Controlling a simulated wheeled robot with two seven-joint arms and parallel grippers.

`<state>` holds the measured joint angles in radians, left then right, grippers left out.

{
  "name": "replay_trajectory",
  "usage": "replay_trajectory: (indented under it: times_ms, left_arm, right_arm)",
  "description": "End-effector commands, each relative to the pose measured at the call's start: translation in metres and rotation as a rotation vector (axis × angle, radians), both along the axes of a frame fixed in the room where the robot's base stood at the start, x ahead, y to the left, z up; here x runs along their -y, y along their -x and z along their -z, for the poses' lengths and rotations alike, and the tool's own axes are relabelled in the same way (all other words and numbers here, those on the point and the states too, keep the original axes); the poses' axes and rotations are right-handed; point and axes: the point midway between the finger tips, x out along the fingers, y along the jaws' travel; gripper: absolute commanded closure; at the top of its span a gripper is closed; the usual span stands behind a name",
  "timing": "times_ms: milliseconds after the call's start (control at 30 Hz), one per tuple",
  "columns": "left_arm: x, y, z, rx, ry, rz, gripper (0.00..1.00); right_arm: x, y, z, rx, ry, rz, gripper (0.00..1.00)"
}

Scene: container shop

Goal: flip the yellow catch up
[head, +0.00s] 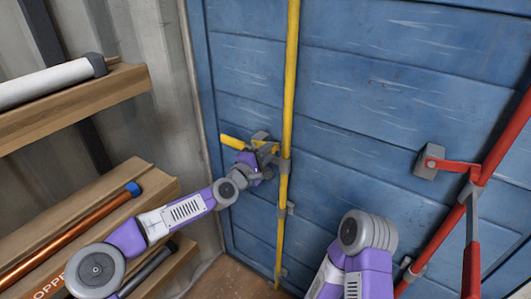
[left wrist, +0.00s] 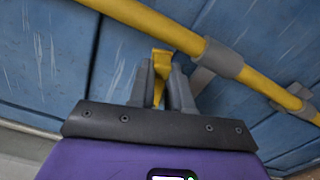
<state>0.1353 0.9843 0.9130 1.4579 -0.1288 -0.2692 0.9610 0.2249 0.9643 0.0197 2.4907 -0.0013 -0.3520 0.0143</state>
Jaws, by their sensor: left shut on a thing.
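The yellow catch (left wrist: 161,62) is a small yellow piece between the two grey fingers of my left gripper (left wrist: 161,82) in the left wrist view. In the head view my left gripper (head: 266,153) is at the yellow locking bar (head: 291,75) on the blue door and is shut on the catch. A yellow handle (head: 235,143) sticks out to the left, beside a grey bracket (head: 260,137). The gripper partly hides the catch in the head view, so its exact tilt is unclear. My right gripper is out of view; only part of its arm shows.
The blue door (head: 355,100) fills the back. A red bar (head: 503,143) with a red catch (head: 436,163) and grey bracket is at the right. Wooden shelves (head: 75,100) with a white roll (head: 45,83) and a copper pipe (head: 75,230) stand close on the left.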

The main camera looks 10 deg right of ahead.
Motion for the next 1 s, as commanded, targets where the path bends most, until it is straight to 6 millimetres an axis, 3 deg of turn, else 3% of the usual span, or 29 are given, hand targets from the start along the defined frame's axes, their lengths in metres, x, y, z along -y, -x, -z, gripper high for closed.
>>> replay_trajectory:
  times_ms: [33,200,567,1000]
  left_arm:
    - [0.001,0.001,-0.001,-0.001,0.004,0.0,0.8]
    - [0.0,0.0,-0.001,0.001,0.002,0.0,0.55]
    - [-0.003,0.002,-0.001,0.001,0.001,-0.002,0.55]
    - [-0.043,0.041,-0.001,0.001,0.001,-0.002,0.55]
  right_arm:
    - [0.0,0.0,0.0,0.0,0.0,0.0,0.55]
    - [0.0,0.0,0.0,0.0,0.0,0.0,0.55]
    - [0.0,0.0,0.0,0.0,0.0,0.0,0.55]
    - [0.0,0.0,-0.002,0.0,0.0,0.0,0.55]
